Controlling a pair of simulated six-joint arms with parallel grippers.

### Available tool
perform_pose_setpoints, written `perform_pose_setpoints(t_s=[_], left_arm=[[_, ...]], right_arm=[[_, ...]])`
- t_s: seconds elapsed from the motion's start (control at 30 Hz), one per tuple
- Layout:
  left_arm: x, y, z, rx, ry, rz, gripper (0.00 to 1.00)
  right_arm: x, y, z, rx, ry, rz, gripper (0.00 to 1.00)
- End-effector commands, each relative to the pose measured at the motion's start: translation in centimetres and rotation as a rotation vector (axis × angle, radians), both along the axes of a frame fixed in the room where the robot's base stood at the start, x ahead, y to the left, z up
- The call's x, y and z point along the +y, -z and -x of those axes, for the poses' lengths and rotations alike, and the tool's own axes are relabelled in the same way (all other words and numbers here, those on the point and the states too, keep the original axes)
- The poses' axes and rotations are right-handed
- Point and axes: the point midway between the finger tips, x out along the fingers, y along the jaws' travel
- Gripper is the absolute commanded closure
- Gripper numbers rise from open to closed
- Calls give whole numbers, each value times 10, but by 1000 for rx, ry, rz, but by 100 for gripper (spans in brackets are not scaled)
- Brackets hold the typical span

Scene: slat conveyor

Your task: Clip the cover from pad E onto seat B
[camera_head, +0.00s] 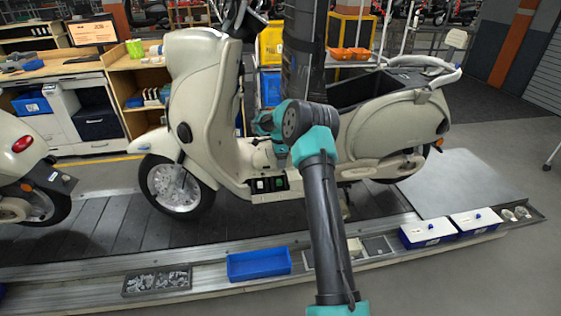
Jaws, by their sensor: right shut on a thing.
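My right arm rises from the bottom middle, and my right gripper (279,150) is at the scooter's footwell. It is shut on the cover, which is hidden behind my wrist. Below it, on the scooter's lower side, is a black panel (269,192) with a whitish square (261,185) and a green square (279,184). I cannot read letters there, so I cannot tell which is seat B. Pale and grey pads (378,246) lie on the conveyor's front ledge, partly behind my arm; I cannot tell which is pad E. My left gripper is not in view.
The cream scooter (203,90) stands on the slat conveyor (110,225). Another scooter (25,165) is at left.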

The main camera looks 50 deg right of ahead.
Motion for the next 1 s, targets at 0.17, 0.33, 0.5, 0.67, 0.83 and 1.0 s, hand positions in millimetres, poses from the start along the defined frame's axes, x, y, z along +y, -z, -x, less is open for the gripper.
perform_pose_setpoints(t_s=[0.17, 0.33, 0.5, 0.67, 0.83, 1.0], left_arm=[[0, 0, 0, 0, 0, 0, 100], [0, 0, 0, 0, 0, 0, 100], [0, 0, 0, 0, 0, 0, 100], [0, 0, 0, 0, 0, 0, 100], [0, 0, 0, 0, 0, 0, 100], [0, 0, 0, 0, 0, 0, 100]], right_arm=[[0, 0, 0, -1, -1, 1, 55], [0, 2, 0, 0, -1, 0, 55], [0, 10, 0, 0, -2, 0, 55], [0, 21, 0, 1, -2, -1, 55], [0, 32, 0, 0, -2, 0, 55], [0, 39, 0, 0, -2, 0, 55]])
